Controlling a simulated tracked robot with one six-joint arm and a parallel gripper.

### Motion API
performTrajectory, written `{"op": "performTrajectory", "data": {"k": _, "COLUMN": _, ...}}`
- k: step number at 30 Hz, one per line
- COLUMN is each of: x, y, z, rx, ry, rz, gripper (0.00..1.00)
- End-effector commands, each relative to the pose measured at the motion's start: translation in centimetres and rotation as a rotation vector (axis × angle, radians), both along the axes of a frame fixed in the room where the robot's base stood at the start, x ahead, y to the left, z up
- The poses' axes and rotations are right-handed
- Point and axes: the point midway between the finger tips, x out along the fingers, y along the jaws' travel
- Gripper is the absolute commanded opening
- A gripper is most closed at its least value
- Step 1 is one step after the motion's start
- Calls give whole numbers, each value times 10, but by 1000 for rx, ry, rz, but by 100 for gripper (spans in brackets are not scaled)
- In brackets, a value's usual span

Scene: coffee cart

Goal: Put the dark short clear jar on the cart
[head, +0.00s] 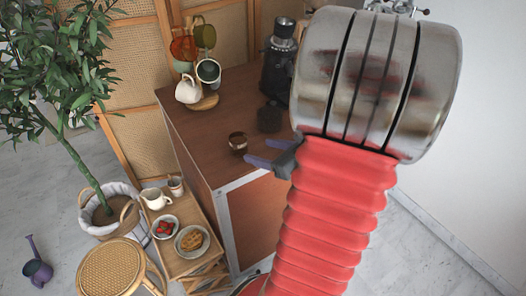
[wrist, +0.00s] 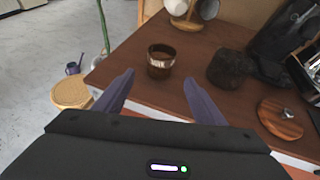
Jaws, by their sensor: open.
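The short clear jar with dark contents (head: 238,142) stands upright on the brown cart top (head: 222,110), near its front left edge. In the wrist view the jar (wrist: 161,61) is ahead of my gripper, between the lines of its two fingers but beyond their tips. My gripper (wrist: 158,82) is open and empty, with purple-grey fingers. In the head view my gripper (head: 264,152) is at the cart's front edge, just right of the jar and apart from it. Part of it is hidden behind my arm.
A dark rounded object (head: 269,119) stands right of the jar, with a black grinder (head: 280,60) behind. A mug tree with mugs (head: 207,72) stands at the back left. A round wooden piece (wrist: 280,118) lies at right. A low side table (head: 185,265) holds plates and cups.

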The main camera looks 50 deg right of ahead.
Motion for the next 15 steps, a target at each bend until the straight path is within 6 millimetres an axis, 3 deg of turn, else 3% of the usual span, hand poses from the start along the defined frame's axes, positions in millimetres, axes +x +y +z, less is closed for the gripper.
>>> {"op": "performTrajectory", "data": {"k": 11, "x": 0, "y": 0, "z": 0, "rx": -1, "ry": 0, "rz": 1, "gripper": 64}}
{"op": "performTrajectory", "data": {"k": 15, "x": 6, "y": 11, "z": 3, "rx": -26, "ry": 8, "rz": 45, "gripper": 64}}
